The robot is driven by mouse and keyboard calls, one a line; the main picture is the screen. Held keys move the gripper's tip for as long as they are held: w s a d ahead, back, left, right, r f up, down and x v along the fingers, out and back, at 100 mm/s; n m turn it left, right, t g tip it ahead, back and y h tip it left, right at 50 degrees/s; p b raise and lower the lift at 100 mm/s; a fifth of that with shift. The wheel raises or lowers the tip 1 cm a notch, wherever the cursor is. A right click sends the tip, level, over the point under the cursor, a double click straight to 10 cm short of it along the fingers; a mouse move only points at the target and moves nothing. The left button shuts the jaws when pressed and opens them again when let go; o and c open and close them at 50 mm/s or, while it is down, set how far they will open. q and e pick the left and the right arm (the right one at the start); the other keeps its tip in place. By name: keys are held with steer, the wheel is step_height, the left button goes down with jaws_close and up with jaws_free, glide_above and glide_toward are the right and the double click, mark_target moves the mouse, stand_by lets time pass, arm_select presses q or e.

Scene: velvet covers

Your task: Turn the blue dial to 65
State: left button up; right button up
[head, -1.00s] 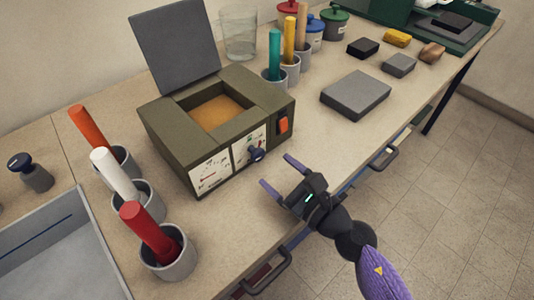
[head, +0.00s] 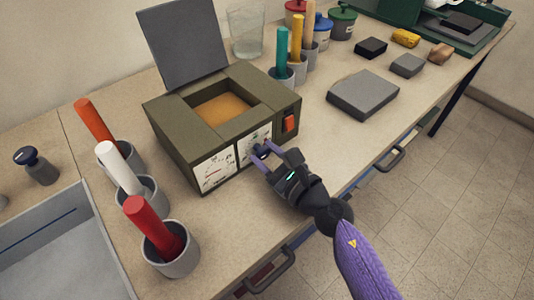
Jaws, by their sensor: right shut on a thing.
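The blue dial (head: 262,151) sits on the front panel of an olive-green box (head: 176,142) with a raised grey lid. A white scale plate (head: 255,140) lies behind the dial. My right gripper (head: 265,156) has its purple fingers around the dial and is shut on it. The fingers hide part of the dial and scale, and I cannot read the setting. My left gripper is not in view.
A gauge (head: 214,168) and an orange switch (head: 290,121) flank the dial. Grey cups with coloured rods stand left of the box and behind it. A grey slab (head: 363,94) lies to the right. The bench front between has free room.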

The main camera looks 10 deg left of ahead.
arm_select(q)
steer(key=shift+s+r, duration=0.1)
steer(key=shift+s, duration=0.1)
arm_select(e)
steer(key=shift+m, duration=0.4)
jaws_close()
steer(key=shift+m, duration=0.3)
steer(key=shift+m+p, duration=0.4)
steer(key=shift+m, duration=0.7)
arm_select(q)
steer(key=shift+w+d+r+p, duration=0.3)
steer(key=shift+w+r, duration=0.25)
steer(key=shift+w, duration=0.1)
arm_select(e)
steer(key=shift+s+m, duration=0.1)
steer(key=shift+m, duration=1.5)
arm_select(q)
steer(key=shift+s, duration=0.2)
arm_select(e)
steer(key=o, duration=1.1)
jaws_free()
steer(key=shift+c, duration=0.2)
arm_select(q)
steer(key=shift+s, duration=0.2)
